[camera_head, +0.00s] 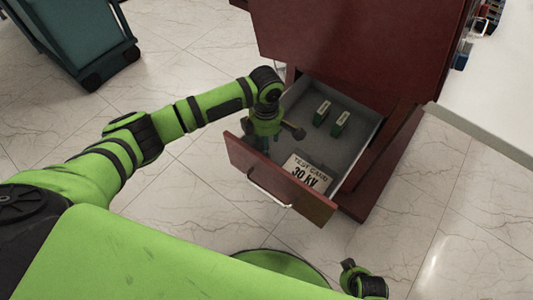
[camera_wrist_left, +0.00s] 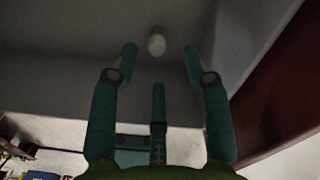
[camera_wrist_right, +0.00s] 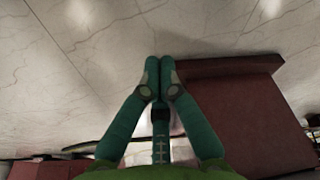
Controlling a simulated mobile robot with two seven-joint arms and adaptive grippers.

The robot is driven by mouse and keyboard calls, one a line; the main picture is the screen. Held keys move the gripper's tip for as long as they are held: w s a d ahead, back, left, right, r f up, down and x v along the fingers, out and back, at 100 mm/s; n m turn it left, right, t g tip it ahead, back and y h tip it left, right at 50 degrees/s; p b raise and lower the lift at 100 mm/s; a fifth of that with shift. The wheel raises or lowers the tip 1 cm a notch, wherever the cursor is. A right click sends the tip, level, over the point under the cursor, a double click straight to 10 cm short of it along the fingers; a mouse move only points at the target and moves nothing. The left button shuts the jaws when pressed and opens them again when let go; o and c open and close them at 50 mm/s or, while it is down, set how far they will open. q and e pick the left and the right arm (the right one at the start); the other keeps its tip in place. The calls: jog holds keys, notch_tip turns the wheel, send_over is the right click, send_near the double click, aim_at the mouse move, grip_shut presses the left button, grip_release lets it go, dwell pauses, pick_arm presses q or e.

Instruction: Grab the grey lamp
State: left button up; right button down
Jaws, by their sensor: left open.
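A small pale, rounded object, which looks like the grey lamp (camera_wrist_left: 156,42), lies on the drawer floor in the left wrist view. It sits just beyond and between the fingertips of my left gripper (camera_wrist_left: 160,54), apart from them. The left gripper is open and empty. In the head view my left gripper (camera_head: 260,143) reaches down into the open drawer (camera_head: 238,152) near its left front, and my arm hides the lamp there. My right gripper (camera_wrist_right: 159,64) is shut and empty, with its fingertips together, above the floor beside a dark red surface.
The drawer walls surround my left gripper. A red cabinet (camera_head: 360,40) rises behind. A teal cart (camera_head: 75,35) stands at upper left.

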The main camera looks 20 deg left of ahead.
pick_arm(q)
jog(key=shift+f+b, duration=0.3)
jog(key=shift+f, duration=0.6)
notch_tip(320, 180, down, 4)
jog(key=shift+w+r+b, duration=0.1)
jog(key=shift+w+b, duration=0.05)
jog(key=shift+b, duration=0.75)
jog(key=shift+f, duration=0.4)
pick_arm(e)
jog(key=r, duration=0.1)
jog(key=w+r, duration=0.1)
jog(key=r, duration=0.1)
jog(key=w+r, duration=0.1)
jog(key=r, duration=0.1)
jog(key=shift+a+r, duration=0.1)
jog(key=shift+a, duration=0.1)
pick_arm(q)
grip_shut()
